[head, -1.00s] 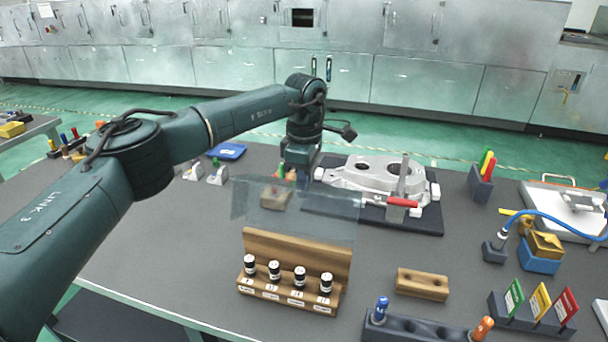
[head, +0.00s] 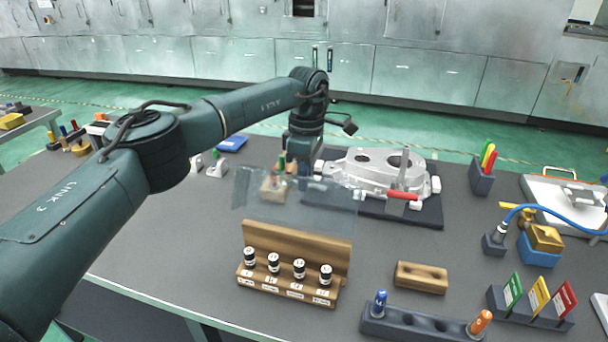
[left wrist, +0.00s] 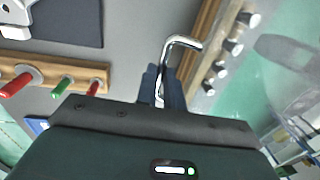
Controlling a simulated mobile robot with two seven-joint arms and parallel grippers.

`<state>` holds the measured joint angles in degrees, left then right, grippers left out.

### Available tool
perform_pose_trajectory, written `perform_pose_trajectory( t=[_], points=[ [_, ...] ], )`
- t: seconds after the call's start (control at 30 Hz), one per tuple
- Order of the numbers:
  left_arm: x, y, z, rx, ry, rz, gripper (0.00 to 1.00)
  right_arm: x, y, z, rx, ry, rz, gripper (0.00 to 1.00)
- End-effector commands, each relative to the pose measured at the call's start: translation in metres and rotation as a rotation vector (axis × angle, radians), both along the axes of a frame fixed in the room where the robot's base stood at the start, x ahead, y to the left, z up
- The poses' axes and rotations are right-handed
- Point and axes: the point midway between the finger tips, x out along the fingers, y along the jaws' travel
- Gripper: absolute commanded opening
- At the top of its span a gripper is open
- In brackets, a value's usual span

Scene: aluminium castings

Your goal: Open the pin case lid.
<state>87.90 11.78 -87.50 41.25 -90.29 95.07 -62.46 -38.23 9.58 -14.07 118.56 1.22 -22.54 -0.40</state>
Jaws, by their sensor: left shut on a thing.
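The wooden pin case (head: 292,275) stands on the grey table in the head view, with a row of black-and-white pins along its front. A clear lid (head: 318,212) stands raised above its back board. My left gripper (head: 298,166) is behind the lid, its fingertips hard to make out there. In the left wrist view my left gripper (left wrist: 163,90) is shut on a bent metal rod (left wrist: 184,41); I cannot tell how the rod joins the lid. The case also shows in that view (left wrist: 203,50). My right gripper is not in view.
A wooden holder (head: 270,190) with coloured-handled tools stands behind the lid. A silver casting (head: 372,175) lies on a dark mat to the right. A small wooden block (head: 421,278) and a dark rack (head: 412,326) stand right of the case. The table left of the case is clear.

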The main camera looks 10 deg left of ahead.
Motion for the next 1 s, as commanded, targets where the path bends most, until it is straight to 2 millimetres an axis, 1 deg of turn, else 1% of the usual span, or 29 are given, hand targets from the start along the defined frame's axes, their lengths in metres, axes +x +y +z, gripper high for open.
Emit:
perform_pose_trajectory(
  t=[0.03,0.3,0.53,0.63,0.77,1.0],
  points=[
    [0.007,0.001,-0.006,0.002,-0.032,0.002,0.1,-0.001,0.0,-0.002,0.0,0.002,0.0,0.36],
    [0.006,0.001,-0.008,0.004,-0.028,0.0,0.32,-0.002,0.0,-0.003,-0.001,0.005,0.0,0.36],
    [0.005,0.001,-0.008,0.005,-0.028,0.0,0.32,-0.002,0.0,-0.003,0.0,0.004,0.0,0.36],
    [0.006,0.0,-0.002,0.005,-0.03,0.0,0.32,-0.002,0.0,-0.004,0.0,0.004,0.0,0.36],
    [0.007,0.0,0.018,0.003,-0.034,0.002,0.32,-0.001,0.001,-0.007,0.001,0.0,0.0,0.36],
    [0.01,-0.001,0.08,-0.001,-0.043,0.004,0.32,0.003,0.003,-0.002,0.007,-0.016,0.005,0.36]
  ],
)
